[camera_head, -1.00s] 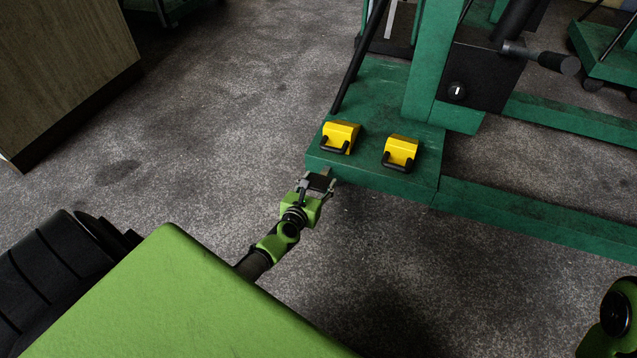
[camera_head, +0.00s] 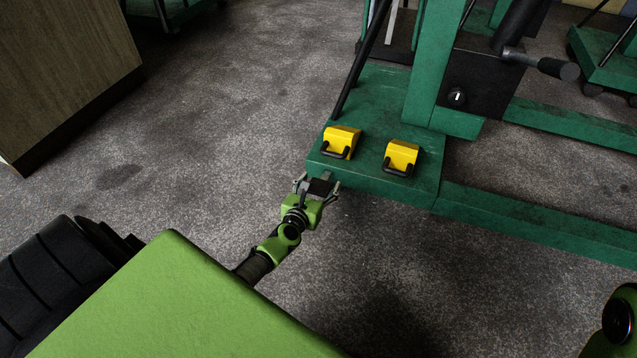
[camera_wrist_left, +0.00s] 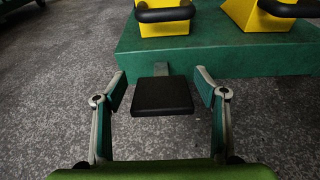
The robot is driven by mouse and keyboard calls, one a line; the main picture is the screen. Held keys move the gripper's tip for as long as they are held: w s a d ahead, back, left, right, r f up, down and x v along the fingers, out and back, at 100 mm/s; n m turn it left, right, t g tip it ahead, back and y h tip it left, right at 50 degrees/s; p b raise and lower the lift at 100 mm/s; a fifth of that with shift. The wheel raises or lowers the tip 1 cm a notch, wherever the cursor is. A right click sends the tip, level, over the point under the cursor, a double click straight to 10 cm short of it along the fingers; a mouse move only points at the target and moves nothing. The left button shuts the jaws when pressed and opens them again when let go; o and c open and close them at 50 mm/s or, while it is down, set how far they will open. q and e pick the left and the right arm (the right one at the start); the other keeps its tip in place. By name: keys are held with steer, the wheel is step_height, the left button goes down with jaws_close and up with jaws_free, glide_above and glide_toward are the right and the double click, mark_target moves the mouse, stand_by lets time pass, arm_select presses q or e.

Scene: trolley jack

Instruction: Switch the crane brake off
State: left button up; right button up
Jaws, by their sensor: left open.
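The crane's green base (camera_head: 375,185) stands ahead with two yellow blocks with black handles on top, the left one (camera_head: 342,139) and the right one (camera_head: 402,156). A flat black pedal (camera_wrist_left: 163,96) sticks out from the base's front edge on a short grey stem. My left gripper (camera_head: 318,187) is open at the front left corner of the base. In the left wrist view its fingers stand on either side of the pedal, with small gaps showing. My right gripper is not in view.
A green leg (camera_head: 530,219) runs right along the floor. A wooden cabinet (camera_head: 65,75) stands at the left. The grey floor between is clear.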

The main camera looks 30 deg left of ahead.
arm_select(q)
steer(key=shift+s+d, duration=0.25)
steer(key=shift+s, duration=0.25)
steer(key=v, duration=1.1)
steer(key=shift+a+r, duration=0.2)
